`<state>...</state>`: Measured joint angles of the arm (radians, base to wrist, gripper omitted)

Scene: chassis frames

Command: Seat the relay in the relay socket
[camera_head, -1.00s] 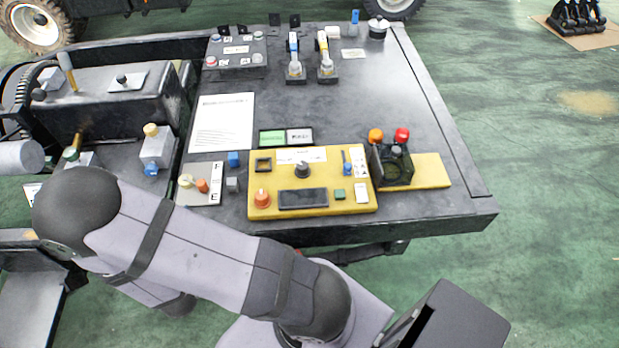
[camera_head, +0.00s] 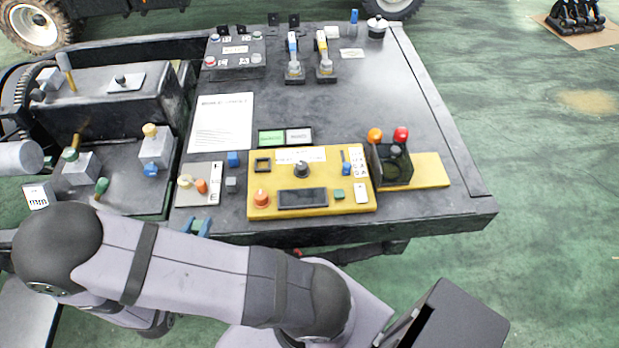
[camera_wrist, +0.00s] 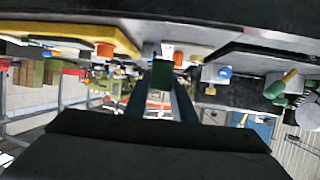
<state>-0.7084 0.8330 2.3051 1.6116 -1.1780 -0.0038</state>
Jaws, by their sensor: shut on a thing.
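In the wrist view, my gripper (camera_wrist: 160,92) is shut on a small dark green block (camera_wrist: 162,76), which looks like the relay. In the head view, the blue-green fingertips (camera_head: 197,228) show at the front edge of the table, below the grey plate; my arm hides the rest, and the block is not clear there. A black square frame with a hollow middle, probably the relay socket (camera_head: 263,164), sits at the upper left of the yellow panel (camera_head: 232,205). The gripper is in front of and left of it, apart from it.
The panel bears an orange knob (camera_head: 261,198), a black knob (camera_head: 301,169) and a dark screen (camera_head: 303,198). A grey plate (camera_head: 190,170) with small knobs lies to its left. A dark box (camera_head: 397,167) with red and orange buttons stands right.

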